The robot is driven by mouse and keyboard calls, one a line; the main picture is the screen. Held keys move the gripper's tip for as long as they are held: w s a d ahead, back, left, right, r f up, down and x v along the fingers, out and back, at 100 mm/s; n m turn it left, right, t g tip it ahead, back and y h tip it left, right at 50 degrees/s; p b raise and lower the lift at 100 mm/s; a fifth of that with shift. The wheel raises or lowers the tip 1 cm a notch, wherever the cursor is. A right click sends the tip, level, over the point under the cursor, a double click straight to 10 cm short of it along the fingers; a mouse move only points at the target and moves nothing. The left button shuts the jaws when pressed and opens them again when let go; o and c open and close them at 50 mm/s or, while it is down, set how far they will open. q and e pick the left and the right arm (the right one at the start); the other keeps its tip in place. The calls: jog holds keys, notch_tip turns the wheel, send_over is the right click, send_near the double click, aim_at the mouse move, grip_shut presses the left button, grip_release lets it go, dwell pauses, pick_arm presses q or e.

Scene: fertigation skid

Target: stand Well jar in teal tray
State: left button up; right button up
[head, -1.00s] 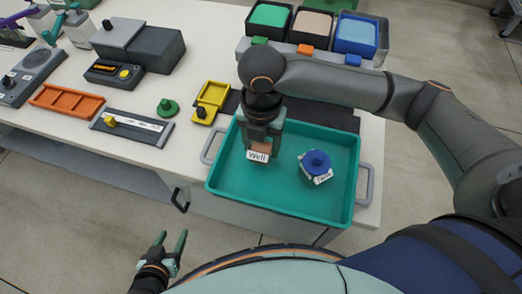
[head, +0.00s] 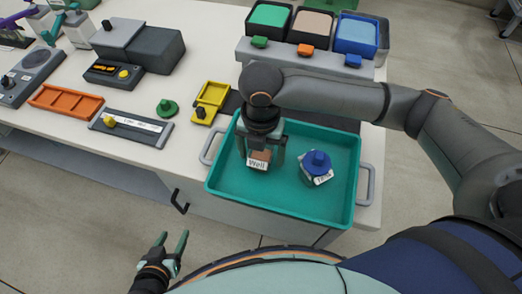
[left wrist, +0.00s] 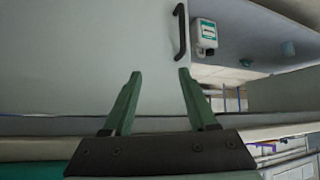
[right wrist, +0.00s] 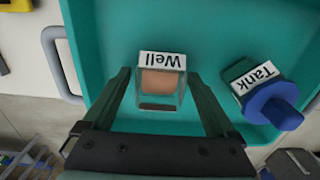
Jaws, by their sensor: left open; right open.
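My right gripper (head: 260,163) is open around the jar, with a finger on each side; in the right wrist view (right wrist: 160,85) gaps show between the fingers and the jar. My left gripper (head: 172,242) is open and empty in front of the bench, and its fingers show in the left wrist view (left wrist: 160,75).
A blue-lidded Tank jar (head: 317,165) stands in the tray to the right of the Well jar. Grey handles (head: 366,186) stick out at the tray's sides. A yellow holder (head: 211,95) and a green knobbed disc (head: 168,107) lie to the left. Bins (head: 269,22) stand behind.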

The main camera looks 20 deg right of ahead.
jog(key=shift+r, duration=0.1)
notch_tip(320, 180, up, 12)
jog(key=p, duration=0.2)
